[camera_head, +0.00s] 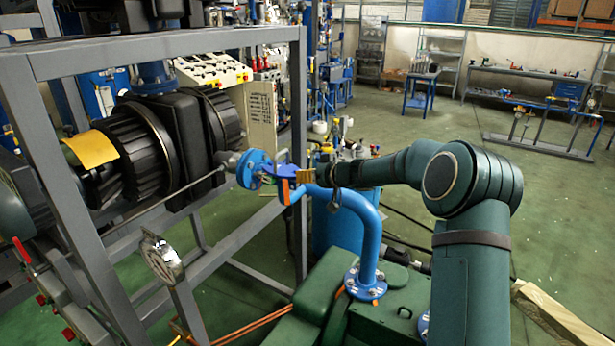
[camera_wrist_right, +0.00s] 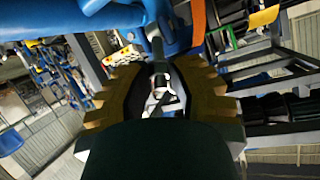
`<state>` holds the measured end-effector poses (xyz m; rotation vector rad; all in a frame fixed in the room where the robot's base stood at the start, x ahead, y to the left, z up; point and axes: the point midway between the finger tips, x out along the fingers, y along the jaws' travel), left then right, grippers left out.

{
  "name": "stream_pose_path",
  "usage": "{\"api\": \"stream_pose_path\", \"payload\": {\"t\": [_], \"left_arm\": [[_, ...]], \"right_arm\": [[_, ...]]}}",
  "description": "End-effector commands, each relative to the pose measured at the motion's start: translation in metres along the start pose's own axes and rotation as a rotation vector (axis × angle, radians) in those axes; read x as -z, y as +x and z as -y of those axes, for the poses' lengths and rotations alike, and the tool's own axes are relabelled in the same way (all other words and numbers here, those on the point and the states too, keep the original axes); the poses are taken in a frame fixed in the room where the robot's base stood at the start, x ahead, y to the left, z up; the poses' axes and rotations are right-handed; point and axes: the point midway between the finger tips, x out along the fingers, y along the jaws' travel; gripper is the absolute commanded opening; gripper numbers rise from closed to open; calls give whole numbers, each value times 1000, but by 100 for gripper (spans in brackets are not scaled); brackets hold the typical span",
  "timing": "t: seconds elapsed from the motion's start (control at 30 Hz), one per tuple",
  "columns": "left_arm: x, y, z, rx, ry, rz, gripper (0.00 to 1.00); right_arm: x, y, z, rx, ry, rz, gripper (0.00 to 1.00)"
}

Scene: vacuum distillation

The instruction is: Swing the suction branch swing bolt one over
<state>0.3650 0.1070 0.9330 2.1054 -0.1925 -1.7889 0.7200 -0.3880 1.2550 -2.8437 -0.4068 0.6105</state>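The blue suction branch flange (camera_head: 255,170) stands at the right side of the grey frame in the head view. A blue part and an orange tab (camera_head: 284,191) sit between it and my right gripper (camera_head: 306,176). In the right wrist view the brass-coloured fingers of my right gripper (camera_wrist_right: 161,62) are spread apart. A dark rod (camera_wrist_right: 154,42), perhaps the swing bolt, shows in the gap between the fingertips, with room visible on either side. I cannot tell whether a finger touches it. The orange tab (camera_wrist_right: 198,22) is just beyond the fingertips. My left gripper is not in view.
A bent blue pipe (camera_head: 368,238) rises below my right forearm from a green machine. The grey frame (camera_head: 165,45) with the black pump (camera_head: 165,145) fills the left. A round gauge (camera_head: 162,258) stands in front. Open green floor (camera_head: 430,130) lies at the back right.

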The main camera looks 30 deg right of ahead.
Motion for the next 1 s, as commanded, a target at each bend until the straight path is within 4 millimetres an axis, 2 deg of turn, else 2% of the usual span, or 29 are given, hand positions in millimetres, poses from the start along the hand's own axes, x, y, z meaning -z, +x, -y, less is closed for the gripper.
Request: {"api": "stream_pose_path", "payload": {"t": [0.93, 0.97, 1.0], "left_arm": [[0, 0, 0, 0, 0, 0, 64], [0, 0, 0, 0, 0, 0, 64], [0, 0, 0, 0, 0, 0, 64]], "right_arm": [[7, 3, 4, -41, -23, 114, 0], [7, 3, 4, -41, -23, 114, 22], [7, 3, 4, -41, -23, 114, 36]]}}
